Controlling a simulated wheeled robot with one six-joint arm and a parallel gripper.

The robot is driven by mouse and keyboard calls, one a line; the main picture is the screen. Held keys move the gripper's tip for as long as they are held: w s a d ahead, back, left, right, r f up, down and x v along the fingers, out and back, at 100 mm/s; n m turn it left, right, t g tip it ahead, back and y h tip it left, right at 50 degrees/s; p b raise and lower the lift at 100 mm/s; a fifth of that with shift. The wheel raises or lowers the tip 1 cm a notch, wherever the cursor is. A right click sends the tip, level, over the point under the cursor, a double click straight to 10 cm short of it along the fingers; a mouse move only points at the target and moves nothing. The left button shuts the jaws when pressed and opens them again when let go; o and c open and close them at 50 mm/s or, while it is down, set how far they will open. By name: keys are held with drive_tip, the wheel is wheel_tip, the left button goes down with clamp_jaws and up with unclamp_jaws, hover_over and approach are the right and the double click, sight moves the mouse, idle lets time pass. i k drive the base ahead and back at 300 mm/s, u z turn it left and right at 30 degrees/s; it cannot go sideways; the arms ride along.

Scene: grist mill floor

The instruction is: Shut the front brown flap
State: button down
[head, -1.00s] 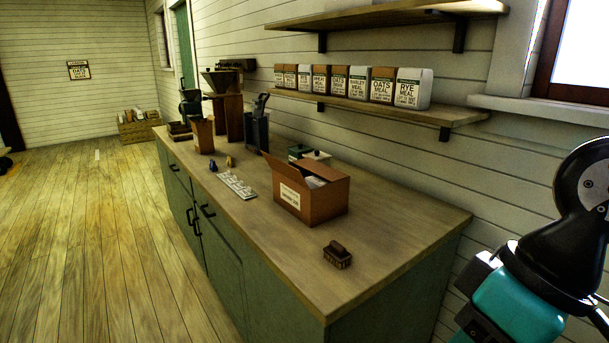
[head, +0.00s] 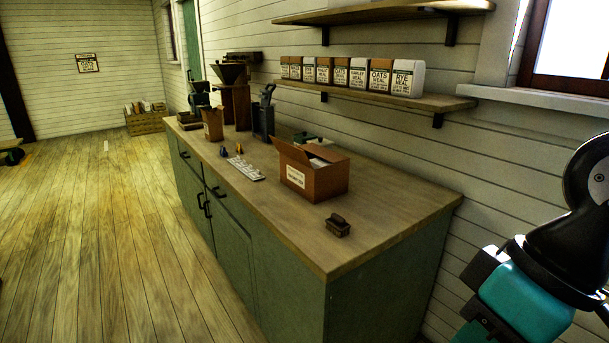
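A brown cardboard box (head: 326,184) with a white label stands on the wooden counter top. Its brown flap (head: 288,151) on the left side stands up and tilts outward, so the box is open there. White contents (head: 318,162) show inside the box. I cannot tell the state of any other flap. My gripper is not in view; only part of my arm shows at the right edge, apart from the counter and the box.
The green counter (head: 400,230) runs along the wall. A small dark brush-like block (head: 337,225) lies in front of the box. A white strip (head: 246,169) lies to its left. A shelf with several meal bags (head: 345,75) hangs above. The floor (head: 95,230) at left is clear.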

sight(295, 154)
drive_tip(key=k, duration=0.85)
drive_tip(key=u, duration=0.85)
drive_tip(key=i, duration=0.6)
drive_tip(key=u, duration=0.45)
drive_tip(key=i, duration=0.75)
drive_tip(key=z, duration=0.2)
